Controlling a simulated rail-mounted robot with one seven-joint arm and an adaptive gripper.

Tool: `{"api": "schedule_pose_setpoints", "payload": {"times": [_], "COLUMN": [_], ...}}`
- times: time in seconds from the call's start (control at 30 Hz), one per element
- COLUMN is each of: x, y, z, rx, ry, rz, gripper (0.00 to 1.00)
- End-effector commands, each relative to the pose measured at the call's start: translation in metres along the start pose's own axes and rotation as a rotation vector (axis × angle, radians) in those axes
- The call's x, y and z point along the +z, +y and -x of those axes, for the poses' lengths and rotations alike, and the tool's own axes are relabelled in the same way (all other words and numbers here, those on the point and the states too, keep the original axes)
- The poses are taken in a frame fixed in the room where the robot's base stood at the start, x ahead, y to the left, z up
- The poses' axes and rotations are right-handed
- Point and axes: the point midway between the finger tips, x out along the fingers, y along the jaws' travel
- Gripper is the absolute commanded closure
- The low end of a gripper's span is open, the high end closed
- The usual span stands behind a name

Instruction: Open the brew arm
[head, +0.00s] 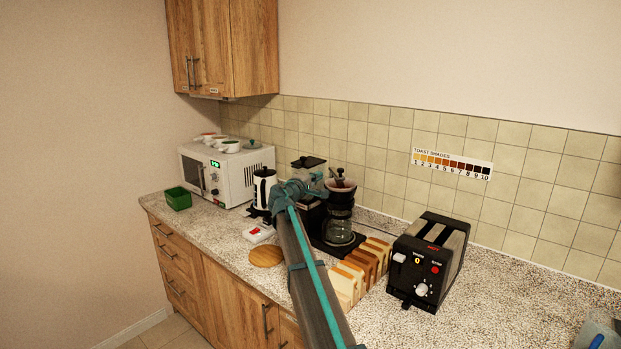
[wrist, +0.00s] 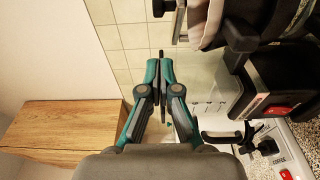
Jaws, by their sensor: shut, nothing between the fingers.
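The coffee maker has a black tower (head: 308,166), a dark brew basket (head: 341,188) and a glass carafe (head: 338,231) beneath it. My gripper (head: 319,179) is shut and empty, in front of the tower and just left of the basket in the head view. In the wrist view, which is turned sideways, my gripper (wrist: 160,56) has its fingertips together, apart from the dark machine parts (wrist: 240,38) at the right. A black knob-like piece (wrist: 163,7) shows beyond the tips. I cannot tell which part is the brew arm; my arm hides some of the machine.
Bread slices (head: 363,270) and a black toaster (head: 430,258) stand to the right. A round wooden board (head: 266,256) lies near the front edge. The tiled wall (head: 390,150) is behind.

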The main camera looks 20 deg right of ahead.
Motion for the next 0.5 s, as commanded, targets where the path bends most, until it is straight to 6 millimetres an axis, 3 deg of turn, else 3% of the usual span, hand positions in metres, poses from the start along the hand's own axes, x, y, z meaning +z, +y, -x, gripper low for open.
{"api": "schedule_pose_setpoints", "payload": {"times": [0.03,0.17,0.5], "x": [-0.001,-0.001,0.026], "y": [0.004,0.003,0.0], "z": [-0.013,-0.037,-0.059], "rx": [-0.001,-0.001,-0.001], "ry": [-0.002,-0.001,0.0], "rz": [0.001,0.001,-0.001], "gripper": [1.0,1.0,1.0]}}
